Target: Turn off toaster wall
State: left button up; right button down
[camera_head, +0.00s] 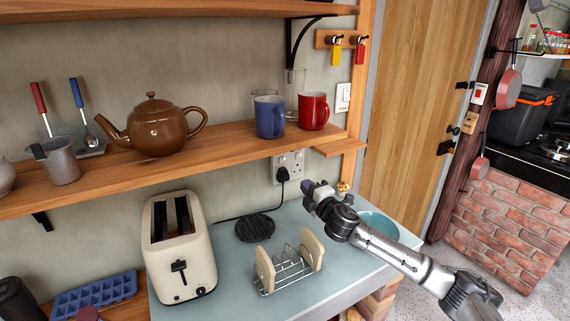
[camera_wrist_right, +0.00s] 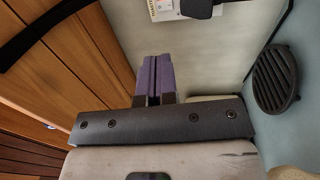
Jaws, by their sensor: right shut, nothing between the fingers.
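The wall socket (camera_head: 289,165) is a white double plate above the counter, under the wooden shelf. A black plug (camera_head: 283,174) sits in its left part, with a black cord running down to the left toward the cream toaster (camera_head: 181,262). In the right wrist view part of the socket plate (camera_wrist_right: 162,8) and the plug (camera_wrist_right: 198,7) show at the top edge. My right gripper (camera_head: 311,187) is just right of and slightly below the socket, apart from it as far as I can tell. Its purple fingers (camera_wrist_right: 154,80) are together and empty. My left gripper is not in view.
A toast rack (camera_head: 288,272) and a black round trivet (camera_head: 254,227) stand on the counter; a teal bowl (camera_head: 381,226) is behind my right arm. The shelf (camera_head: 230,144) above holds a teapot (camera_head: 153,126) and mugs (camera_head: 313,110). The counter between trivet and rack is clear.

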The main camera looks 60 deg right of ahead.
send_near(282, 159)
jog(key=x, duration=0.5)
jog(key=shift+w+r, duration=0.1)
jog(key=shift+r, duration=0.1)
jog(key=shift+x, duration=0.8)
jog(key=shift+w+d+f, duration=0.1)
jog(key=shift+w+d, duration=0.1)
jog(key=shift+w, duration=0.1)
